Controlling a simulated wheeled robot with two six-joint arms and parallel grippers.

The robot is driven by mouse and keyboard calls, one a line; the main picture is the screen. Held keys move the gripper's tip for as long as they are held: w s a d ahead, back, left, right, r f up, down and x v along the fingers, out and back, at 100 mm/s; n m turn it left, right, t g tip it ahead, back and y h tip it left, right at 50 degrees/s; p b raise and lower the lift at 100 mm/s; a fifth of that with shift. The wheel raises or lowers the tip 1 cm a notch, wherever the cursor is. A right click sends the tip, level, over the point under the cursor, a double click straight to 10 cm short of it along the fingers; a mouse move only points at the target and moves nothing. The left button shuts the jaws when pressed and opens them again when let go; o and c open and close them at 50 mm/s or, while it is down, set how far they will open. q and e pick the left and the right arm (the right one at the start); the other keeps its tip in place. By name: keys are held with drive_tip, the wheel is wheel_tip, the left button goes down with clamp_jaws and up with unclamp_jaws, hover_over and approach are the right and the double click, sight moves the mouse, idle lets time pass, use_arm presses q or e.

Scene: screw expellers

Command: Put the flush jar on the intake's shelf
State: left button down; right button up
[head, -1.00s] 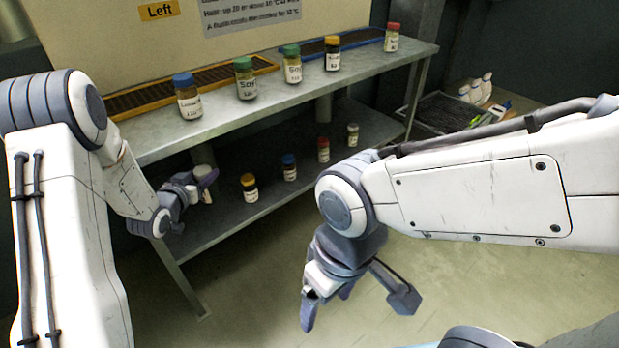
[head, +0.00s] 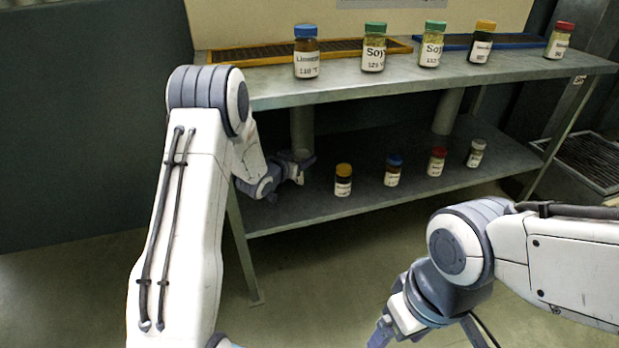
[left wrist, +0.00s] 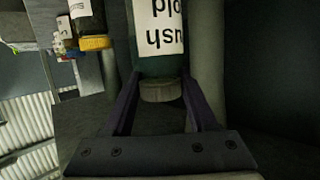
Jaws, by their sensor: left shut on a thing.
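The flush jar (left wrist: 162,58), a dark glass jar with a pale cap and a white label reading "ush", is between the fingers of my left gripper (left wrist: 160,110) in the left wrist view. It appears upside down there, as do the other jars. In the head view, my left gripper (head: 300,166) is shut on it at the left end of the lower shelf (head: 325,213), and the jar is mostly hidden. I cannot tell whether it touches the shelf. My right gripper (head: 428,336) looks open and empty, cut by the bottom edge. No label marks the intake's shelf.
The upper shelf (head: 400,83) bears several jars, including a blue-capped one (head: 306,56) and a red-capped one (head: 560,42). On the lower shelf, a yellow-capped jar (head: 343,181) stands right of my left gripper, with several others beyond. A dark crate (head: 590,160) is at right.

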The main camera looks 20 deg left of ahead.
sight(302, 175)
use_arm(q)
wheel_tip(302, 175, down, 6)
drive_tip(key=shift+f+b, duration=0.1)
drive_tip(key=shift+b, duration=1.15)
drive_tip(key=shift+f, duration=0.2)
drive_tip(key=shift+c, duration=1)
unclamp_jaws()
drive_tip(key=shift+r, duration=0.1)
